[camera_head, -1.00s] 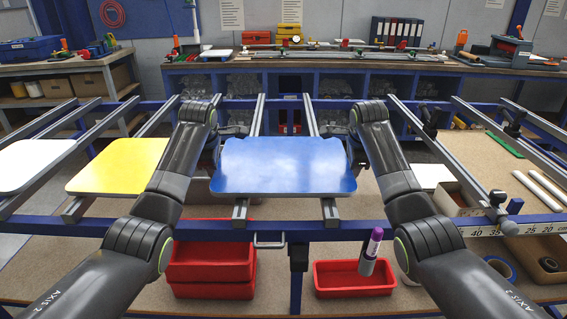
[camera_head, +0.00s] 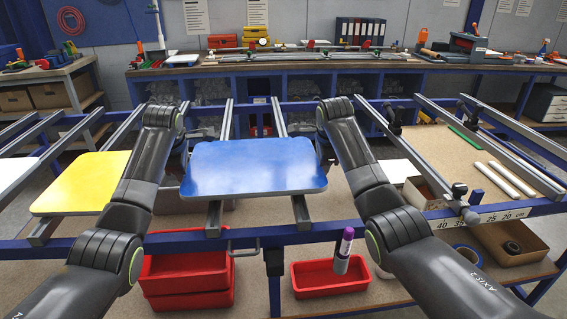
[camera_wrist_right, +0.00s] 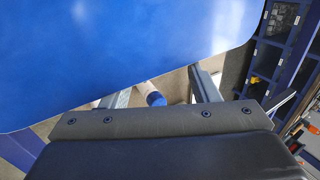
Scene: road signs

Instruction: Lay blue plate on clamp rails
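The blue plate (camera_head: 253,166) is in the middle of the head view, over two grey clamp rails (camera_head: 301,214). I cannot tell whether it rests on them or is just above. My left gripper (camera_head: 184,163) is at the plate's left edge, mostly hidden. My right gripper (camera_head: 326,163) is at its right edge, also mostly hidden. In the right wrist view, the blue plate (camera_wrist_right: 110,50) fills the upper left, its edge slanting past a dark bar of my right gripper (camera_wrist_right: 155,120). No fingertips show clearly, so I cannot tell whether either gripper is shut on the plate.
A yellow plate (camera_head: 80,184) and a white plate (camera_head: 14,172) lie on rails to the left. Below the front beam are red bins (camera_head: 187,275), a red tray (camera_head: 318,283) and a purple-capped marker (camera_head: 345,245). More rails and a scale strip are at right.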

